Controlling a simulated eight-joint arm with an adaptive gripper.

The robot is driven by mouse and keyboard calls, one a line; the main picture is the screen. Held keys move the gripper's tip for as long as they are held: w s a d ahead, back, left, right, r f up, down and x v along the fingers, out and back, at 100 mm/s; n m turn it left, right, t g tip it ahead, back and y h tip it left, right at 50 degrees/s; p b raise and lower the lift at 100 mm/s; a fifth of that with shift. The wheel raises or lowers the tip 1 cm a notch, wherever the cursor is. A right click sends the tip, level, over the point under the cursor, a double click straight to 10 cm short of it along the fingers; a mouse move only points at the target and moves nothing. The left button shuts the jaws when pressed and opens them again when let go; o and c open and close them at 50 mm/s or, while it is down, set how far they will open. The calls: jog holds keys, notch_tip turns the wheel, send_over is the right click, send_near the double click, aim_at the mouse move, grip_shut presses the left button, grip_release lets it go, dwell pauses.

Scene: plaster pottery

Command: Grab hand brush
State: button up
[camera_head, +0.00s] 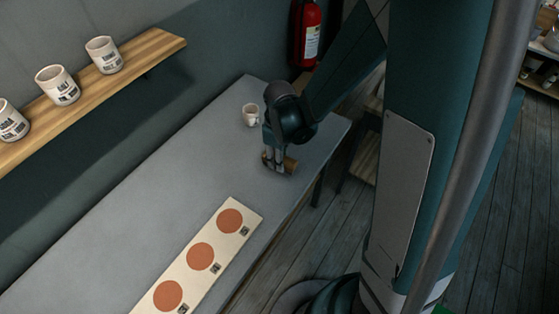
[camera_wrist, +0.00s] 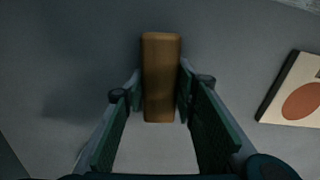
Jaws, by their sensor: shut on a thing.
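The hand brush (camera_wrist: 160,75) shows in the wrist view as a brown, block-like piece between the two fingers. My gripper (camera_wrist: 160,92) is shut on it, with one finger against each long side. In the head view my gripper (camera_head: 277,165) points down at the far end of the grey table.
A small white mug (camera_head: 250,115) stands close to the left of my gripper. A pale board with orange circles (camera_head: 240,207) lies nearer on the grey table (camera_head: 130,210). A wooden wall shelf (camera_head: 135,58) holds several mugs. A fire extinguisher (camera_head: 308,35) hangs behind.

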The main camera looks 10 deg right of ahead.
jog(key=shift+r, duration=0.15)
jog(key=shift+r+p, duration=0.75)
jog(key=shift+r, duration=4.1)
